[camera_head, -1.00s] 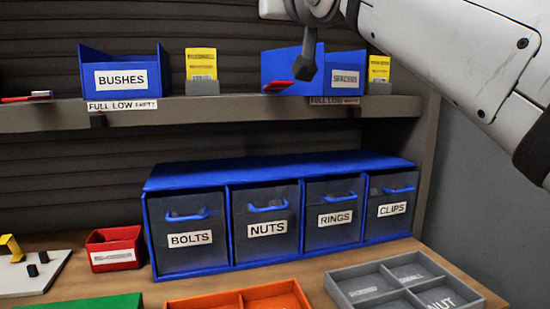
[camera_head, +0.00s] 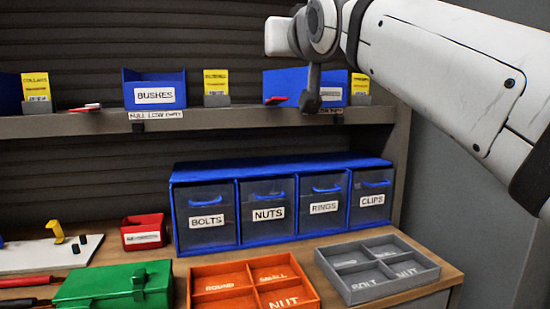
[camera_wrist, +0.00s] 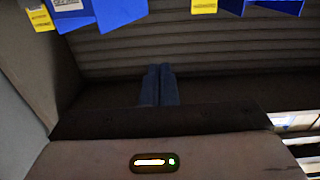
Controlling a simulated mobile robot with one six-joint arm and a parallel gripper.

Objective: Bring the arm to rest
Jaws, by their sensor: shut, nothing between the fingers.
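My arm (camera_head: 440,65) reaches in from the upper right in the head view, with its wrist at the top middle. The dark end of my gripper (camera_head: 311,102) hangs below the wrist, in front of the upper shelf and the right-hand blue bin. In the wrist view my gripper's two dark blue fingers (camera_wrist: 158,68) stand side by side and touching, with nothing between them. From the head view I cannot tell how far the gripper is from the bin.
The upper shelf (camera_head: 250,118) carries the BUSHES bin (camera_head: 154,88), another blue bin (camera_head: 333,88) and yellow cards. Below are a blue drawer unit (camera_head: 285,165), a red bin (camera_head: 143,232), a green box (camera_head: 115,285), an orange tray (camera_head: 190,290) and a grey tray (camera_head: 345,295).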

